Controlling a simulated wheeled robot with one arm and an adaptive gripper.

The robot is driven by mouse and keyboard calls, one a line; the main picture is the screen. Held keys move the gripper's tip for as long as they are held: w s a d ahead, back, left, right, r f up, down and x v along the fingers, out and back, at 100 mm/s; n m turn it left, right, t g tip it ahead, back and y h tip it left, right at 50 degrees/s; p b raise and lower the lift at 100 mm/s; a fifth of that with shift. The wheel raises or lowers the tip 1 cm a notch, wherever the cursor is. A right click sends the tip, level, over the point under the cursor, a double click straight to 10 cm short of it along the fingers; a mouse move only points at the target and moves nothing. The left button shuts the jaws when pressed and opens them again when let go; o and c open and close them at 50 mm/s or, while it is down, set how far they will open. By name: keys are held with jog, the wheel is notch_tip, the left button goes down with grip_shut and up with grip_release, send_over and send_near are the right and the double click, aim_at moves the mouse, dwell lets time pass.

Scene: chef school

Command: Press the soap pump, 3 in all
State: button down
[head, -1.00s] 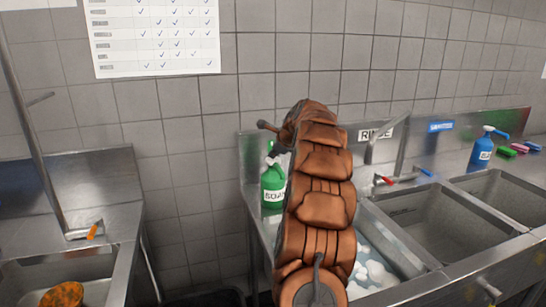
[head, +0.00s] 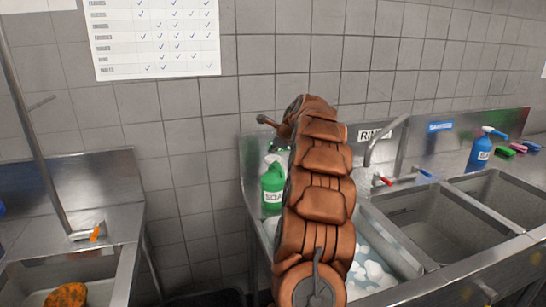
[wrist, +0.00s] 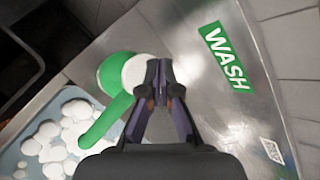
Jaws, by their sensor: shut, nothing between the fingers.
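The green soap bottle (head: 273,188) with a white label stands upright at the left end of the sink unit, partly covered by my arm in the head view. In the wrist view its green and white top (wrist: 137,73) shows from above, with a green bar (wrist: 103,123) like a spout reaching to the lower left over soapy water. My gripper (wrist: 163,75) is shut and empty, its fingertips overlapping the right edge of the white part. I cannot tell whether they touch it. The head view hides the fingertips behind my arm.
A green WASH sign (wrist: 227,57) is on the steel backsplash close to my gripper. The foamy wash basin (head: 372,270) lies beside the bottle. Red and blue tap handles and a blue sanitizer bottle (head: 481,154) stand farther right. Another steel sink is at the left.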

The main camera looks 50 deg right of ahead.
aim_at(273, 158)
jog(key=shift+r, duration=0.15)
notch_tip(273, 158, up, 5)
jog(key=p, duration=0.4)
jog(key=shift+p, duration=0.3)
dwell(0.7)
